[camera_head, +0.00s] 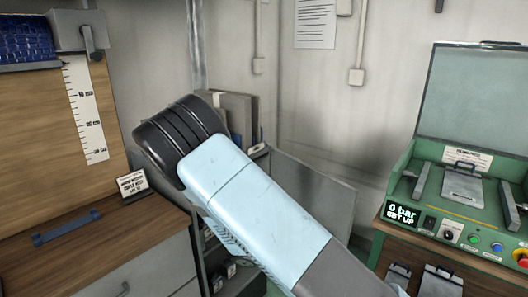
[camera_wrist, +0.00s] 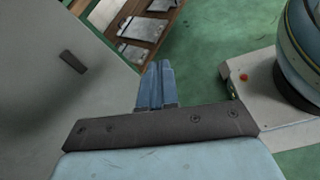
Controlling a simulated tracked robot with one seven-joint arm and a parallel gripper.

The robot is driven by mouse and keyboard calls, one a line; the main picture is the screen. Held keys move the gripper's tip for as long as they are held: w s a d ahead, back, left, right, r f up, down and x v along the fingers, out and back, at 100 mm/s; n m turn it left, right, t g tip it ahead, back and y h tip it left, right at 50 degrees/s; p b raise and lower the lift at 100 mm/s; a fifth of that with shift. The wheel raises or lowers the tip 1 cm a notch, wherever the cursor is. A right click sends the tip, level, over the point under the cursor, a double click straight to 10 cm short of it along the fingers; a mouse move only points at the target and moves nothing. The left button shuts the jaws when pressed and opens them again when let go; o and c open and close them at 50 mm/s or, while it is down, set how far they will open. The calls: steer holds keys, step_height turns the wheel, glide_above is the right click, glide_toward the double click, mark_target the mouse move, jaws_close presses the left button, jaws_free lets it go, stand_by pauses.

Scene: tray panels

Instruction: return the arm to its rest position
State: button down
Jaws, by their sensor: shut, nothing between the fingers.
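My gripper (camera_wrist: 156,85) shows in the wrist view with its two blue-grey fingers together and nothing between them. It hangs over a green floor, between a grey panel on the left and a pale boxy base on the right. In the head view my light-blue arm, with a black ribbed joint, crosses the middle of the picture. My gripper itself is not seen in the head view.
A wooden bench (camera_head: 75,245) with a small sign (camera_head: 132,185) and a blue bar (camera_head: 66,228) stands on the left. A green machine case (camera_head: 465,200) reading "0 bar SET UP" stands open on the right. Behind my arm are a shelf (camera_head: 235,275) and a grey panel (camera_head: 318,200).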

steer(key=s+d+r+m+y, duration=0.25)
steer(key=r+m+y, duration=0.25)
steer(key=r, duration=0.6)
steer(key=s+d+r+m+y, duration=0.1)
steer(key=d+r+m+y, duration=0.3)
steer(key=r, duration=0.8)
steer(key=s+d+r+m+t+y, duration=0.3)
steer(key=s+r+m+t, duration=0.2)
steer(key=s+r, duration=0.7)
step_height(320, 180, up, 4)
steer(key=shift+s+d+r+m+t+y, duration=0.15)
steer(key=shift+s+m+t+y, duration=0.2)
steer(key=shift+m, duration=0.55)
steer(key=shift+d, duration=0.1)
